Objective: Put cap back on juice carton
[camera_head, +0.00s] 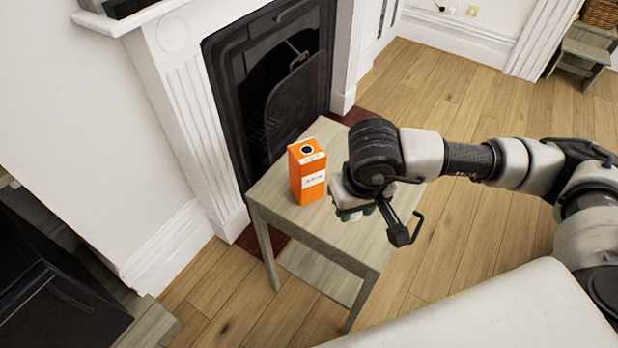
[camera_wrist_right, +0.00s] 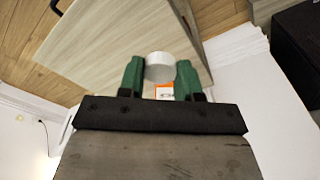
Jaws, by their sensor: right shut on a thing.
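The orange juice carton (camera_head: 308,172) stands upright on the small wooden table (camera_head: 272,192). Its top shows a dark round opening with no cap on it. My right gripper (camera_head: 352,212) is over the table, to the right of the carton and apart from it. In the right wrist view, the right gripper (camera_wrist_right: 161,75) is shut on the white round cap (camera_wrist_right: 160,67), held between its green fingers. A bit of the orange carton (camera_wrist_right: 165,91) shows beyond the cap, mostly hidden by the gripper. My left gripper is not in view.
A black fireplace (camera_head: 268,85) with a white surround (camera_head: 175,80) stands behind the table. A dark cabinet (camera_head: 55,290) is at the lower left. A wooden stool (camera_head: 585,52) is at the far upper right. The wooden floor (camera_head: 455,95) is clear around the table.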

